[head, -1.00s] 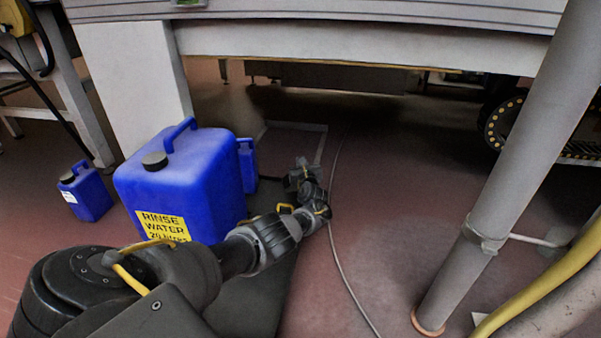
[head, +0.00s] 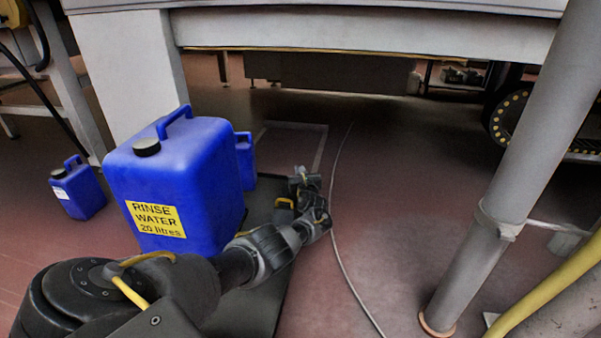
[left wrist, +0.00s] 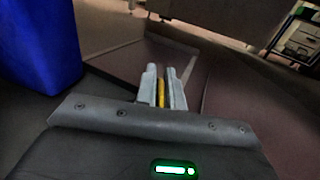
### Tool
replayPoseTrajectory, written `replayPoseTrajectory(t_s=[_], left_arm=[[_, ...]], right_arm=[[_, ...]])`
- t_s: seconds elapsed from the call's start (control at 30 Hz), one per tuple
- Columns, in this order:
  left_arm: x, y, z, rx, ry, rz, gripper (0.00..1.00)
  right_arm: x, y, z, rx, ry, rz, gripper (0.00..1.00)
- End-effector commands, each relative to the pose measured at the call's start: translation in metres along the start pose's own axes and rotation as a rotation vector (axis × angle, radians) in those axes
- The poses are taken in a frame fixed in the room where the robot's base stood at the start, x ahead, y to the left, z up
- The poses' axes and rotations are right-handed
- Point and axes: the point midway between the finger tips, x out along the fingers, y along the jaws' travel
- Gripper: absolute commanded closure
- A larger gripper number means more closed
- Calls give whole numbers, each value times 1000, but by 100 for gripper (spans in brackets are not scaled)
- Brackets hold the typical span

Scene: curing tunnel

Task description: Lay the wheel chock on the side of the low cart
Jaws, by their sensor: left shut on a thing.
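My left gripper (head: 304,174) reaches out low over the floor, just right of a dark flat deck (head: 262,300) that looks like the low cart. In the left wrist view its two grey fingers (left wrist: 166,78) are close together on a thin yellow piece (left wrist: 161,93). This is probably the wheel chock; most of it is hidden by the fingers, so I cannot tell its shape. In the head view the held piece is too small to make out. A large blue rinse water container (head: 205,185) stands at the deck's left. My right gripper is not in view.
A smaller blue can (head: 245,162) is behind the large one, and another (head: 78,190) stands on the floor at left. A grey post (head: 500,190) rises at right. A thin cable (head: 335,240) runs along the floor. A pale outlined rectangle (head: 322,150) marks the floor ahead.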

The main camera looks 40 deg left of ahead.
Motion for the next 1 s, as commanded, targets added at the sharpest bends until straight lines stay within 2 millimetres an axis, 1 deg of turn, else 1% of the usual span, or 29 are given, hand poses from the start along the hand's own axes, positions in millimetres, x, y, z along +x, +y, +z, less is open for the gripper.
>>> replayPoseTrajectory(t_s=[0.03,0.1,0.27,0.6,1.0], left_arm=[[0,0,-6,-2,-2,0,100],[0,0,-8,-2,-2,1,100],[0,0,-8,-2,-2,1,100],[2,0,-8,-2,-4,2,100],[5,2,-14,-2,-8,9,100]], right_arm=[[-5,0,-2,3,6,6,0],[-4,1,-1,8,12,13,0],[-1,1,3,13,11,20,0],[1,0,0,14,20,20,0],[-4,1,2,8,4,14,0]])
